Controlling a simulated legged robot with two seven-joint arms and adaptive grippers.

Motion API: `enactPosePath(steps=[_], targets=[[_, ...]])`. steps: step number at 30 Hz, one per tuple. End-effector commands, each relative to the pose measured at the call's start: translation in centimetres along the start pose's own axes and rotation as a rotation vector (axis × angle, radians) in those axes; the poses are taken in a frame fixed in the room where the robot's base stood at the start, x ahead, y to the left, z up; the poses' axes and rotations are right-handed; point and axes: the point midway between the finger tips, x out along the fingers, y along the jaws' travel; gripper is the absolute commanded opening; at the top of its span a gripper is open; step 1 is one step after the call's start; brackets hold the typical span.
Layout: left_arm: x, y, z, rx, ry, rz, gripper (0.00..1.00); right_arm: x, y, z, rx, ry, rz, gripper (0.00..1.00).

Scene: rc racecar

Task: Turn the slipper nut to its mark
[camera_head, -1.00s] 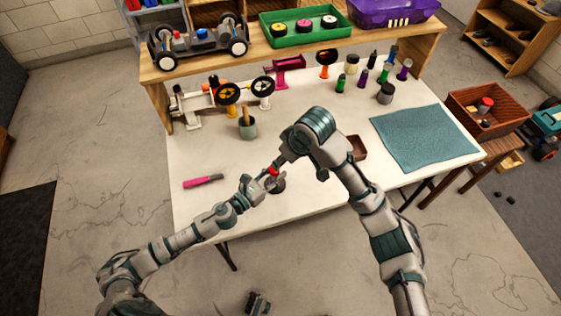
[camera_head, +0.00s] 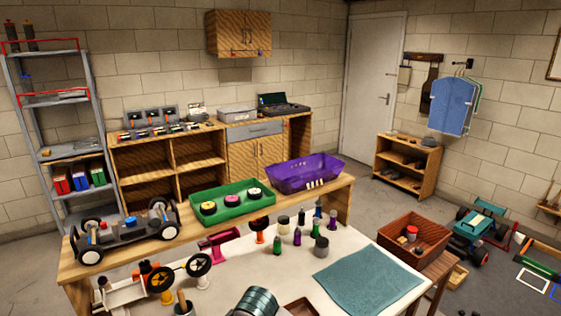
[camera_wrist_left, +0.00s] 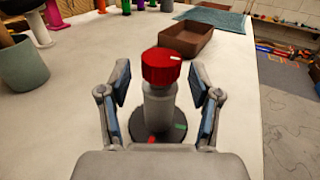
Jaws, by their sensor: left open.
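In the left wrist view the slipper nut shows as a red ribbed knob (camera_wrist_left: 161,66) with a white mark on its top, toward the right. It sits on an upright grey post (camera_wrist_left: 159,106) on a dark round base (camera_wrist_left: 139,127). The base bears a green mark (camera_wrist_left: 181,126) at right and a red mark (camera_wrist_left: 152,139) in front. My left gripper (camera_wrist_left: 160,82) is open, one finger on each side of the post and knob, with gaps visible. The head view does not show the nut or either gripper. Only part of my arm shows at its bottom edge.
A brown open tray (camera_wrist_left: 188,40) stands behind the nut, with a teal mat (camera_wrist_left: 212,18) beyond. A grey-green cup (camera_wrist_left: 20,65) stands at left. The white table (camera_wrist_left: 80,75) around the base is clear. Several bottles (camera_head: 297,238) stand farther back.

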Motion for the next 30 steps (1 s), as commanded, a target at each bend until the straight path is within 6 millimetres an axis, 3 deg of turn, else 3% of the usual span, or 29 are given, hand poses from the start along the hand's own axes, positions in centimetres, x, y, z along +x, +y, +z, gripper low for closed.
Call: enactPosePath(steps=[18, 30], targets=[[-10.0, 0.0, -0.3, -0.006, 0.002, 0.0, 0.63, 0.0, 0.1, 0.0, 0.0, 0.0, -0.001, 0.59], [-11.7, 0.1, -0.2, -0.001, 0.001, 0.0, 0.63, 0.0, 0.1, 0.0, 0.001, 0.0, -0.001, 0.59]])
